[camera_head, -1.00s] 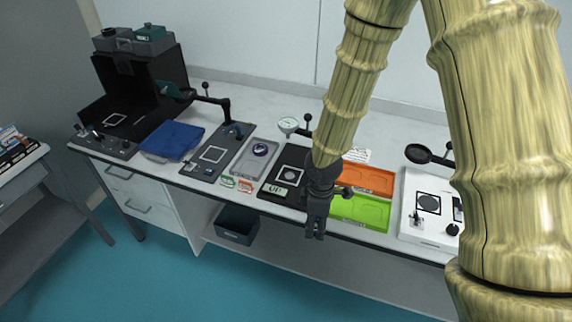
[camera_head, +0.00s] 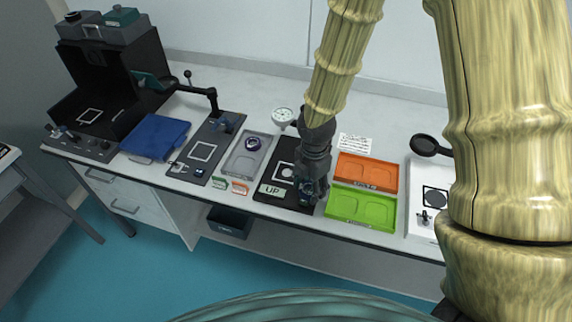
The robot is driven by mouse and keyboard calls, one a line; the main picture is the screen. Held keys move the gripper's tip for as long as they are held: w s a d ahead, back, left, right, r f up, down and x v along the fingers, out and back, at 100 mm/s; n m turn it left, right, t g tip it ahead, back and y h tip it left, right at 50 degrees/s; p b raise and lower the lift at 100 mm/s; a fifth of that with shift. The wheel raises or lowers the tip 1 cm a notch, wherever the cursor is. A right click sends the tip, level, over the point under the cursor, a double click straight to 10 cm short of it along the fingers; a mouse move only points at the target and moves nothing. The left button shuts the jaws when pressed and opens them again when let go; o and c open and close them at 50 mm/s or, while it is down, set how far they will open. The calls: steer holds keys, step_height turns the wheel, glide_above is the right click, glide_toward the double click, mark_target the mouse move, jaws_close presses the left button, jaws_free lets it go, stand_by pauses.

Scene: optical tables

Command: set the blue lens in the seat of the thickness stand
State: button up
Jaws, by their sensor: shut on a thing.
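The thickness stand (camera_head: 267,199) is a black base plate with a white dial gauge (camera_head: 283,117) at its back and an "UP" label at its front. Its pale round seat (camera_head: 287,173) shows inside a white square outline, just left of my gripper. My gripper (camera_head: 306,196) is low over the right front part of the stand. It is shut on a small dark blue thing (camera_head: 305,187), which looks like the blue lens; the fingers hide most of it. I cannot tell whether it touches the plate.
A grey tray (camera_head: 239,166) left of the stand holds a round purple-blue ringed piece (camera_head: 253,143). An orange tray (camera_head: 365,172) and a green tray (camera_head: 361,209) lie to the right. A dark plate with an arm (camera_head: 203,152) and blue cloth-like pad (camera_head: 156,137) are further left.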

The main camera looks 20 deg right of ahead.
steer(key=p, duration=0.4)
glide_above(287, 173)
steer(key=shift+f, duration=0.6)
steer(key=shift+f+p, duration=0.75)
steer(key=shift+f, duration=1.05)
steer(key=shift+f, duration=0.15)
steer(key=o, duration=1.1)
steer(key=shift+o, duration=0.2)
step_height(287, 173, up, 12)
steer(key=b, duration=0.3)
steer(key=shift+r, duration=0.2)
